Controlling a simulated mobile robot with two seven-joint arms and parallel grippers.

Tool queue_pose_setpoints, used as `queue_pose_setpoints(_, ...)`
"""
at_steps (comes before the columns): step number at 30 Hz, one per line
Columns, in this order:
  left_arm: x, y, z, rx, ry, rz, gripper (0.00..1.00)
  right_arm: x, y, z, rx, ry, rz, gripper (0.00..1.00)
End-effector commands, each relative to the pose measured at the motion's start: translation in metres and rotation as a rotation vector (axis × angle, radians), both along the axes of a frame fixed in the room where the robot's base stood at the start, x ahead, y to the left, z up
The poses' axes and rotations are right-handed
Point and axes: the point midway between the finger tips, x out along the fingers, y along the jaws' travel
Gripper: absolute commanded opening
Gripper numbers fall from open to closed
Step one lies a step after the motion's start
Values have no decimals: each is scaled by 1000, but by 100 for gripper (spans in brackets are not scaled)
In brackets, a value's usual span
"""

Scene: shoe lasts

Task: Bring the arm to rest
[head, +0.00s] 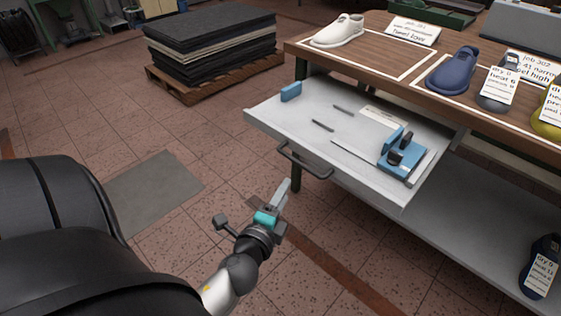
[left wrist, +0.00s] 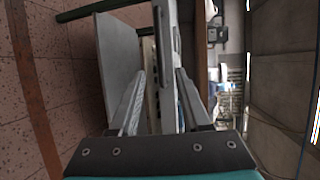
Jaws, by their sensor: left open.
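My left gripper (head: 283,196) is in front of the pulled-out drawer, above the floor, apart from the drawer handle (head: 304,165) in the picture. It is open and empty; its two fingers stand apart in the left wrist view (left wrist: 160,100). The light grey drawer (head: 290,118) sticks out from under the wooden bench top. It holds a blue tool block (head: 405,160), a small blue piece (head: 291,92), a pale card (head: 382,117) and thin dark rods. My right gripper is not in view.
The wooden bench top (head: 372,28) carries a white last (head: 338,31), a blue last (head: 451,69), other lasts and written cards. A grey lower shelf (head: 440,225) lies under the drawer. A stack of dark sheets (head: 212,45) sits on a pallet.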

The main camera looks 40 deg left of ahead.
Motion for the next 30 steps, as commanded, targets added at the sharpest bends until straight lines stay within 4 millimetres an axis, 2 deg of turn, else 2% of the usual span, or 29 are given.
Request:
queue_pose_setpoints(6,-10,-3,2,1,0,1,47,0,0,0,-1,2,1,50)
queue_pose_setpoints(23,-10,-3,1,-2,2,0,47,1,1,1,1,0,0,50)
queue_pose_setpoints(26,-11,-6,-12,-37,22,0,47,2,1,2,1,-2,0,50)
queue_pose_setpoints(29,-13,-13,-46,-134,74,1,47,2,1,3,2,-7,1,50)
queue_pose_setpoints(30,-15,-17,-65,-189,105,5,47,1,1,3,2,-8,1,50)
